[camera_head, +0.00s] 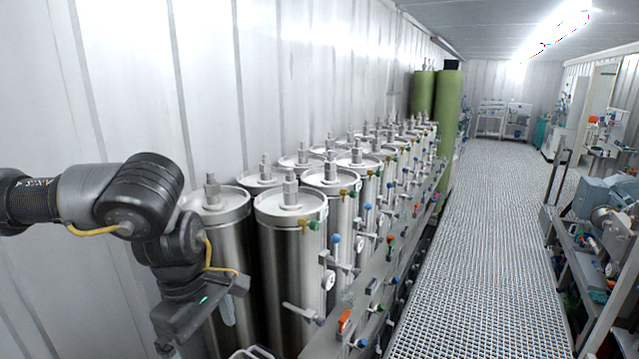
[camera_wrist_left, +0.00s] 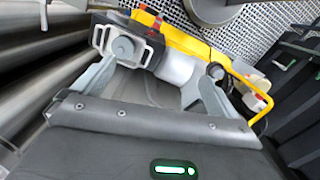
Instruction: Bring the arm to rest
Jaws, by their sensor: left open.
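My left arm comes in from the left in the head view, bent downward beside the nearest steel vessels (camera_head: 290,240). My left gripper (camera_head: 197,328) hangs low at the end of it, left of these vessels. In the left wrist view its fingers (camera_wrist_left: 152,88) are spread apart. Beyond and partly between them lies a yellow-framed device (camera_wrist_left: 185,42) with a white cylinder and a grey slotted bracket (camera_wrist_left: 126,46). I cannot tell whether the fingers touch it. My right gripper is in neither view.
A long row of steel vessels with coloured valves runs along the white wall (camera_head: 120,80). Two green columns (camera_head: 447,105) stand farther back. A grated walkway (camera_head: 490,220) is clear in the middle. Machinery (camera_head: 610,205) on a metal frame lines the right side.

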